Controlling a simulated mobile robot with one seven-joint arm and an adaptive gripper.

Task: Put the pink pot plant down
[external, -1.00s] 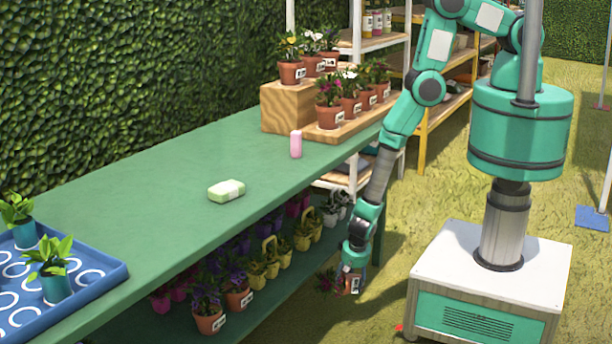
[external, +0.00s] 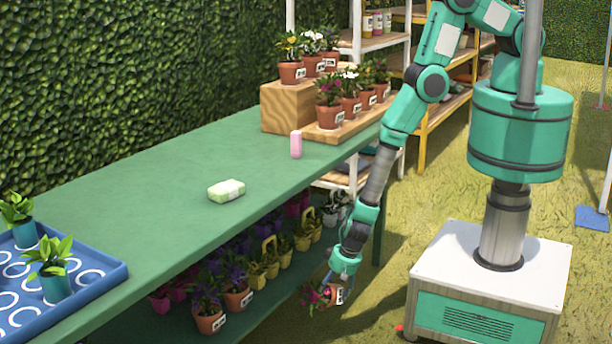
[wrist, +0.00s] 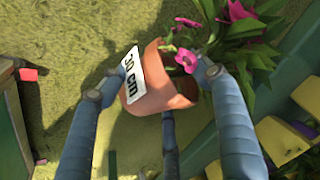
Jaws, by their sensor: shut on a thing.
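The pink pot plant is a terracotta pot (wrist: 160,92) with a white "30 cm" label, green leaves and pink flowers (wrist: 187,59). My gripper (wrist: 155,85) is shut on the pot, with fingers on both sides of it. In the external view my gripper (external: 338,284) hangs low beside the table's lower shelf, and the held plant (external: 318,296) is tilted, its flowers pointing left toward the shelf. Grass lies below the pot in the wrist view. I cannot tell how far the pot is from the shelf edge.
The lower shelf (external: 275,308) holds orange, yellow and purple pots, with a bare stretch at its front right.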

